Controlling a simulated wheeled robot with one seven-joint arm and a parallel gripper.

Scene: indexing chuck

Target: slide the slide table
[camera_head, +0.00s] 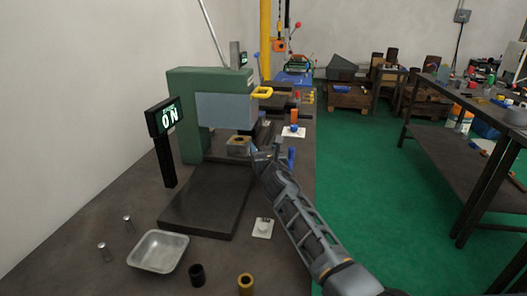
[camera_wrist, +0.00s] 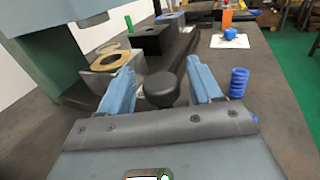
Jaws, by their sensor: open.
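The slide table (camera_wrist: 180,60) appears to be the dark slab under the fixtures in the wrist view; its edges are partly hidden by my fingers. On it stand a grey block with a brass ring (camera_wrist: 110,60) and a black block with a hole (camera_wrist: 155,40). The grey block also shows in the head view (camera_head: 238,146), under the green press (camera_head: 185,110). A round black knob (camera_wrist: 160,90) sits between my gripper's fingers (camera_wrist: 160,76). My gripper (camera_head: 262,152) is open, one finger on each side of the knob. I cannot tell whether either finger touches it.
A white card with a blue part (camera_wrist: 230,38) lies farther back. A metal tray (camera_head: 158,251) and a lit sign (camera_head: 165,117) are on the bench's left. Green floor lies to the right.

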